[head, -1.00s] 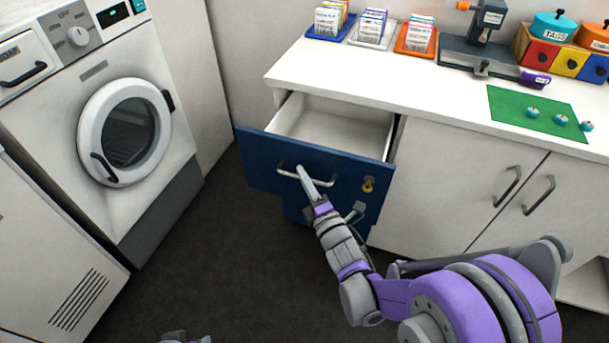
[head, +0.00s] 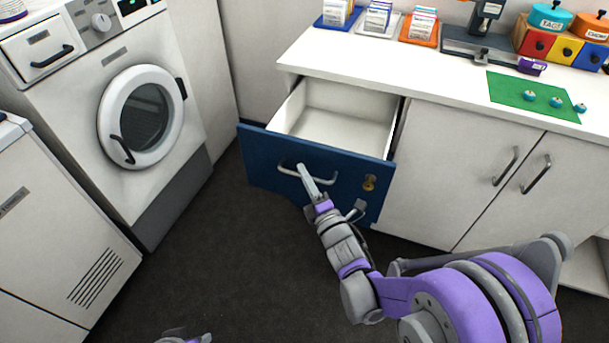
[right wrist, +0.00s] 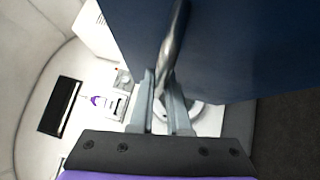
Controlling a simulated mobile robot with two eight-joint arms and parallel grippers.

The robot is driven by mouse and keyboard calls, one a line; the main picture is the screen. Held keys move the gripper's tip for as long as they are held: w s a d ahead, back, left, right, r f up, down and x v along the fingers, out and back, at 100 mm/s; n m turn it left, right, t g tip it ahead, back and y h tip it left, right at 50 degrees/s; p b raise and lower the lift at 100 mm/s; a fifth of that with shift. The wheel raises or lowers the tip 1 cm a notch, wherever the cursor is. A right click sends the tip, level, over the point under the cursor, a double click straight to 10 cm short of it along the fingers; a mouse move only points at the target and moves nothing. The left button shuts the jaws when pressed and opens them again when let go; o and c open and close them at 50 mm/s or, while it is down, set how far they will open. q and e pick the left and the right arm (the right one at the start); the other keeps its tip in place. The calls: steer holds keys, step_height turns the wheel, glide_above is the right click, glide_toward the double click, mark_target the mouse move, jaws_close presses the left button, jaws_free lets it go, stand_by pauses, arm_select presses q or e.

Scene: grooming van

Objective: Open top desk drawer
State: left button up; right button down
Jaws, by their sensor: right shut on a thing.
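The top desk drawer (head: 262,168) has a blue front and a white inside, and it stands pulled well out from the desk (head: 330,58). The inside that shows is empty. A grey bar handle (head: 290,173) runs across its front, with a brass lock (head: 369,183) to the right. My right gripper (head: 305,172) is shut on the handle. In the right wrist view, the fingers (right wrist: 160,95) close around the handle bar (right wrist: 174,45) beside the blue front. A small grey part at the bottom edge of the head view may be my left arm; its gripper's jaws do not show.
A white washer (head: 140,115) with a round door stands left of the drawer, with dark floor (head: 205,250) between. White cupboard doors (head: 450,170) are to the right. Card trays (head: 378,20) and a green mat (head: 530,95) lie on the desktop.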

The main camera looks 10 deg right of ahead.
steer(key=c, duration=0.9)
jaws_free()
steer(key=shift+s, duration=0.1)
steer(key=v, duration=1)
steer(key=shift+s, duration=0.3)
steer(key=shift+d, duration=0.15)
